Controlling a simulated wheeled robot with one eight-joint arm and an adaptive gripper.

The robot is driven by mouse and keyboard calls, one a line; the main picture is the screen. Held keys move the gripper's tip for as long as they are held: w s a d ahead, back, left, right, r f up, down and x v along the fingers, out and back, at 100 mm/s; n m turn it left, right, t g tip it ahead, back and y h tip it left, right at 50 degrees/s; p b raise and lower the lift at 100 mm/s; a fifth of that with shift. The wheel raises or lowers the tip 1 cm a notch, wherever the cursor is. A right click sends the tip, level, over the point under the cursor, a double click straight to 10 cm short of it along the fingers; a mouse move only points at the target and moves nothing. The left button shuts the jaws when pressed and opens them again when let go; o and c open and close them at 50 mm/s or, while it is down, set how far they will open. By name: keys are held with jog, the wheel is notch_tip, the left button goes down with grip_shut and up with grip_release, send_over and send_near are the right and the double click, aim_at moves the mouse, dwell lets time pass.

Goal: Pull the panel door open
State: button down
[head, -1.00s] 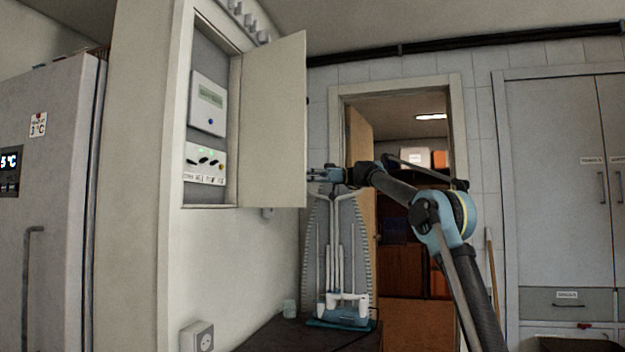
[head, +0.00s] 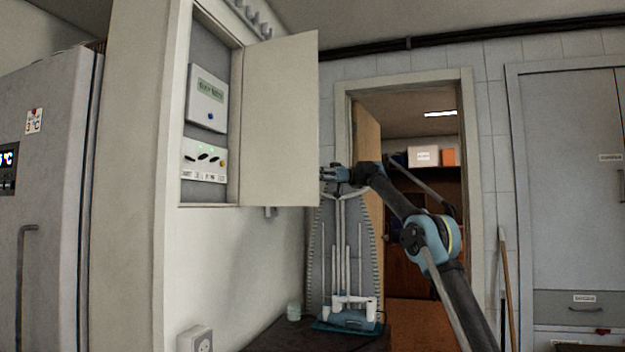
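The panel door (head: 279,120) is a flat cream door hinged at the right side of a wall cabinet (head: 211,115). It stands wide open, swung out to the right, so the cabinet's inside shows. Inside are a white display unit (head: 207,97) and a row of dark switches (head: 204,160). My gripper (head: 328,174) is at the door's free right edge, at the lower part of the door. Its fingertips are small and partly hidden at that edge. I cannot tell whether they touch the door or are open or shut.
An ironing board (head: 345,250) and an iron-like appliance (head: 348,312) stand behind my arm on a dark surface. A doorway (head: 410,130) opens behind. A grey fridge (head: 45,180) is at left and a tall cupboard (head: 570,170) at right. A wall socket (head: 196,340) is below the panel.

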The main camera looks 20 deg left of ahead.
jog(key=shift+w+d+r, duration=0.1)
jog(key=shift+d+r, duration=0.05)
jog(key=shift+r, duration=0.05)
jog(key=c, duration=1.7)
grip_release()
jog(key=shift+d, duration=0.15)
jog(key=shift+f, duration=0.1)
